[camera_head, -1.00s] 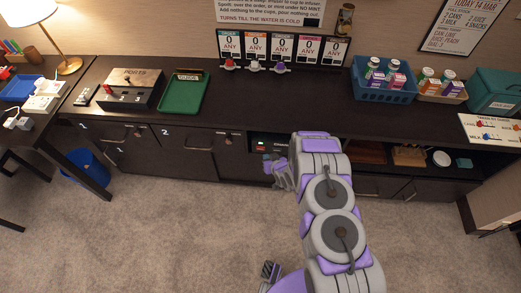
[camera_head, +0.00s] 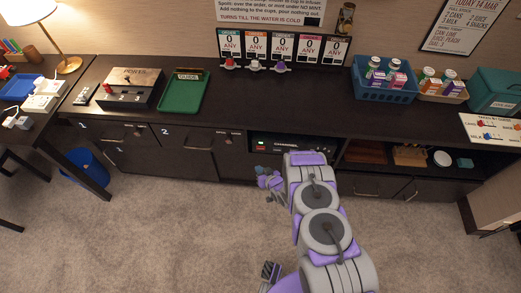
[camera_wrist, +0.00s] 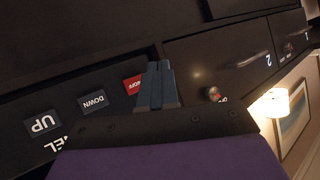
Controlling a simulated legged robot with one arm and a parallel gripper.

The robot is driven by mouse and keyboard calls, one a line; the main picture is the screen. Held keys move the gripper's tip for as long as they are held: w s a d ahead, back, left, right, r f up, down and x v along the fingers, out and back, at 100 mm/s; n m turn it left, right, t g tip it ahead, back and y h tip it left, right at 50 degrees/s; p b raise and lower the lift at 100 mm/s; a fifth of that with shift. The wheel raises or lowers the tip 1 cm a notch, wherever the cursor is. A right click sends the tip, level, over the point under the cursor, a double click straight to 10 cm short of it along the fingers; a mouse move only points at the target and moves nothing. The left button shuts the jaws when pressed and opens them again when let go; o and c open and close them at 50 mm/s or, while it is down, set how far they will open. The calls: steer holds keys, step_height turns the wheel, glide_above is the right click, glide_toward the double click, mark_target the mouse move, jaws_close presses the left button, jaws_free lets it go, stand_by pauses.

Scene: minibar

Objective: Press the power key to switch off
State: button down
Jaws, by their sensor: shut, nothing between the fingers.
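A dark panel (camera_wrist: 70,110) in the wrist view carries keys in a row, seen upside down: UP (camera_wrist: 42,124), DOWN (camera_wrist: 93,102) and a red key (camera_wrist: 133,85) whose lettering appears to read OFF. My gripper (camera_wrist: 158,72) is shut and empty. In that view its blue-grey fingers overlap the right part of the red key; I cannot tell whether they touch it. In the head view my gripper (camera_head: 266,176) is just below and in front of the panel's recess (camera_head: 277,145), in the cabinet front. Small green marks show on the unit there.
Drawer fronts labelled 1 and 2 (camera_head: 190,140) lie left of the recess. Open shelves (camera_head: 409,155) with small items lie to its right. Carpet (camera_head: 200,235) in front is clear.

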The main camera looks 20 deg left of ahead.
steer(key=b, duration=0.3)
glide_toward(258, 150)
steer(key=a+f, duration=0.3)
steer(key=shift+w+a, duration=0.35)
steer(key=shift+w, duration=0.5)
steer(key=shift+w, duration=0.15)
stand_by(0.9)
steer(key=shift+w, duration=0.3)
steer(key=shift+w+a, duration=0.15)
steer(key=shift+w, duration=0.2)
stand_by(0.9)
steer(key=shift+s+r, duration=0.1)
steer(key=shift+s+p, duration=0.65)
steer(key=shift+s, duration=0.05)
steer(key=shift+s, duration=0.1)
